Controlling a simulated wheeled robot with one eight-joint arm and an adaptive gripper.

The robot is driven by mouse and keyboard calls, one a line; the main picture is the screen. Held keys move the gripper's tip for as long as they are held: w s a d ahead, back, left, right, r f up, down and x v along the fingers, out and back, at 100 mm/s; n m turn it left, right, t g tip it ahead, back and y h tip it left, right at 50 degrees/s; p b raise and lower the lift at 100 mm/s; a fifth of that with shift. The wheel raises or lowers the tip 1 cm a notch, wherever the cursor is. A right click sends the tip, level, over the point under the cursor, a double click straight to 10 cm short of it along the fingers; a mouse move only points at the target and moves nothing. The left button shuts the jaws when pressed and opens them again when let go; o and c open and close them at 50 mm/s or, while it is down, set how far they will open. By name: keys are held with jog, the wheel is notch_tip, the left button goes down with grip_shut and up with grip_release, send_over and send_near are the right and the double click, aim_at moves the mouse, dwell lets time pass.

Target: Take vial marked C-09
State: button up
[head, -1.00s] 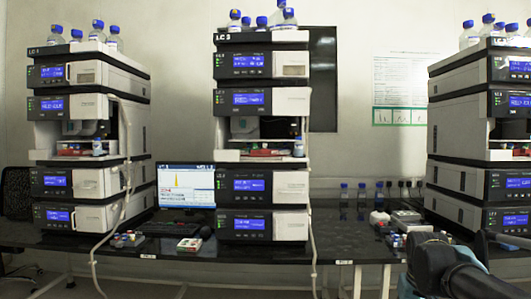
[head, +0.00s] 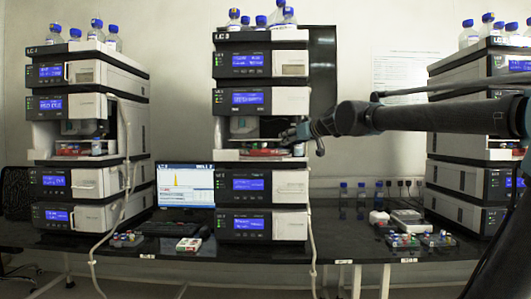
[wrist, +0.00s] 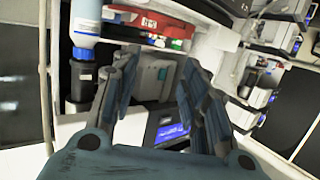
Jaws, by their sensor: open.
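No label reading C-09 is legible, so I cannot tell which vial bears it. My gripper (head: 292,136) is at the open bay of the middle stack, LC 3 (head: 247,37). A red tray (head: 260,152) lies in that bay and also shows at the top of the wrist view (wrist: 172,29). Small pale items are by the tray, too small to tell. In the wrist view my gripper (wrist: 158,68) has its fingers apart, with nothing between them. A white bottle with a blue band (wrist: 85,22) stands left of the fingers, apart from them.
The left stack, LC 4 (head: 56,49), has a similar bay with a small bottle (head: 97,146). Small racks (head: 126,240) (head: 437,240) with coloured caps lie on the black bench (head: 320,250). A hose (head: 312,220) hangs beside the middle stack. The right stack (head: 450,115) is partly behind my arm.

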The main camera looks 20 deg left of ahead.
jog(key=x, duration=0.6)
jog(key=r+x, duration=0.1)
jog(key=x, duration=0.5)
jog(key=r+x, duration=0.1)
jog(key=x, duration=0.5)
jog(key=shift+a, duration=0.25)
jog(key=shift+f, duration=0.1)
jog(key=shift+c, duration=0.3)
